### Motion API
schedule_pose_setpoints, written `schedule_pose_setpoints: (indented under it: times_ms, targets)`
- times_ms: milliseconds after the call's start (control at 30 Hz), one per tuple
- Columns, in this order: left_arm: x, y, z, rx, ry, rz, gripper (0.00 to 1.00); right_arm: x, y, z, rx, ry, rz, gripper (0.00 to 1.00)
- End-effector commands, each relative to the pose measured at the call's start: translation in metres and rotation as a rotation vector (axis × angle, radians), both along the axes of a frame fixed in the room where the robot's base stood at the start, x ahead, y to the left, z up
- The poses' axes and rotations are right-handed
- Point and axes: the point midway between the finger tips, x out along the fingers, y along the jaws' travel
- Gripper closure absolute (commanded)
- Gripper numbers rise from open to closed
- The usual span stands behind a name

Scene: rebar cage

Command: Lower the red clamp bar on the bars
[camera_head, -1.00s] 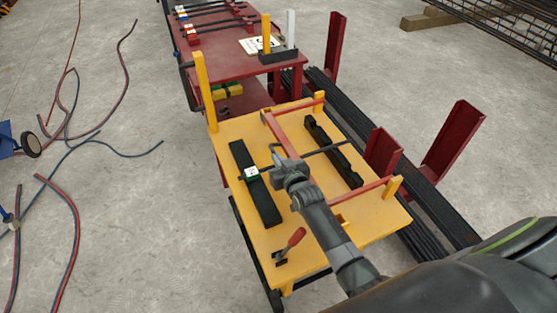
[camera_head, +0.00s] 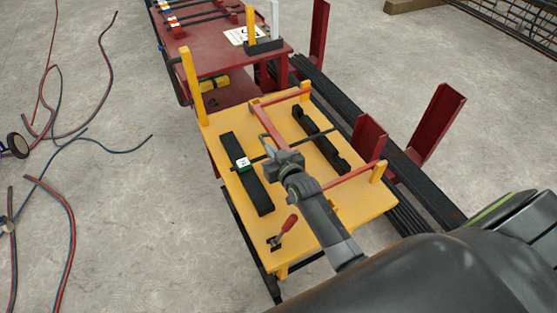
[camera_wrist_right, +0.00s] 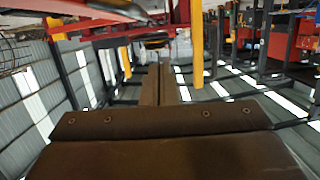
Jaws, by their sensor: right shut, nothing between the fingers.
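The red clamp bar (camera_head: 268,122) is a U-shaped frame. Its two side arms reach back to yellow posts on the right of the yellow table (camera_head: 222,120), and it appears raised above the tabletop. A dark bar (camera_head: 321,133) lies across two black notched supports, the left one (camera_head: 257,190) with a white-green tag and the right one (camera_head: 322,142). My right gripper (camera_head: 268,143) is shut and empty beside the clamp bar's front rail, over the dark bar. It hides part of both; contact cannot be told. A red bar (camera_wrist_right: 110,35) crosses the top of the right wrist view. My left gripper is out of view.
A red-handled toggle clamp (camera_head: 287,227) stands at the table's near corner. A tall yellow post (camera_head: 192,85) rises at the left corner. A dark red table (camera_head: 215,55) stands behind. Red uprights (camera_head: 437,130) and stacked black bars are on the right. Hoses lie on the left floor.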

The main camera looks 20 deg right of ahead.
Motion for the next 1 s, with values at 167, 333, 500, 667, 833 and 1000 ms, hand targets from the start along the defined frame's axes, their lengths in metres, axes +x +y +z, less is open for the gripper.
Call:
schedule_pose_setpoints:
  times_ms: [167, 333, 500, 667, 833, 1000]
  targets:
    - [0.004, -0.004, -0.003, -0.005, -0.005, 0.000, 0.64, -0.028, 0.000, 0.006, 0.000, -0.001, -0.001, 1.00]
    - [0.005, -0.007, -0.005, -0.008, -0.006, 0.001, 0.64, -0.046, 0.001, 0.011, 0.000, -0.001, 0.000, 1.00]
    - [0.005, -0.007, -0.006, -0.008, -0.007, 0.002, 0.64, -0.053, 0.001, 0.014, 0.000, -0.002, 0.000, 1.00]
    - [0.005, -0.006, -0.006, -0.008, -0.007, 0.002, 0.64, -0.054, 0.001, 0.015, -0.001, -0.003, 0.000, 1.00]
    - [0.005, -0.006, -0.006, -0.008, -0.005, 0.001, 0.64, -0.054, 0.001, 0.015, -0.001, -0.003, 0.000, 1.00]
    - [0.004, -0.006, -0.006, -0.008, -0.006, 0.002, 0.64, -0.054, 0.001, 0.015, -0.001, -0.003, 0.000, 1.00]
